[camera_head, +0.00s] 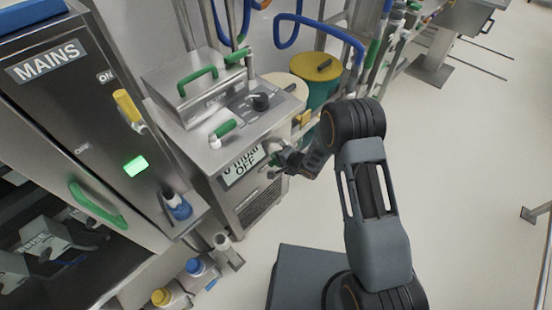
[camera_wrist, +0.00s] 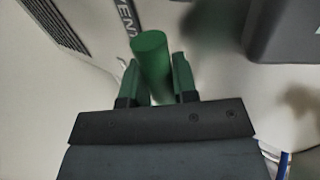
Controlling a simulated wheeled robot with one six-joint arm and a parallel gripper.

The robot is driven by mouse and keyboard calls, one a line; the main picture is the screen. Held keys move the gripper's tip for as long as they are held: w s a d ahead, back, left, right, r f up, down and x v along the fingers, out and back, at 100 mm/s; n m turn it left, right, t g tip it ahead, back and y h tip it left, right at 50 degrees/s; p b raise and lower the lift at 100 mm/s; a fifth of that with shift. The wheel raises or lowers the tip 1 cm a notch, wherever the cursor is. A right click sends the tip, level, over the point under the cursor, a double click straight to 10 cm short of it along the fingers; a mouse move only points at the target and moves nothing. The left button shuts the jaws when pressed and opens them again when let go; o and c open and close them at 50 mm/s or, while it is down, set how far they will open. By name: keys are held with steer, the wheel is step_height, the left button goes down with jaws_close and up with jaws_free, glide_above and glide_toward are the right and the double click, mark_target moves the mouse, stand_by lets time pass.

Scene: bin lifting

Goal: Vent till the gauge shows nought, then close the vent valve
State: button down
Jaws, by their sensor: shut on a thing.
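My gripper (camera_head: 280,158) is at the front of the steel machine, beside its OFF sign. In the wrist view its two fingers (camera_wrist: 155,78) stand on either side of a green cylindrical handle (camera_wrist: 151,50), shut on it. A label strip (camera_wrist: 126,14) ending in "ENT" shows just behind the handle, so this looks like the vent valve. In the head view the gripper mostly hides this handle.
A MAINS cabinet (camera_head: 85,125) with a lit green lamp (camera_head: 136,166) stands left.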

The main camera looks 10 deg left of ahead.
steer(key=c, duration=0.9)
jaws_free()
steer(key=p+v, duration=0.1)
steer(key=v, duration=1.3)
steer(key=shift+a+p, duration=0.1)
steer(key=shift+p, duration=0.2)
steer(key=shift+f, duration=0.1)
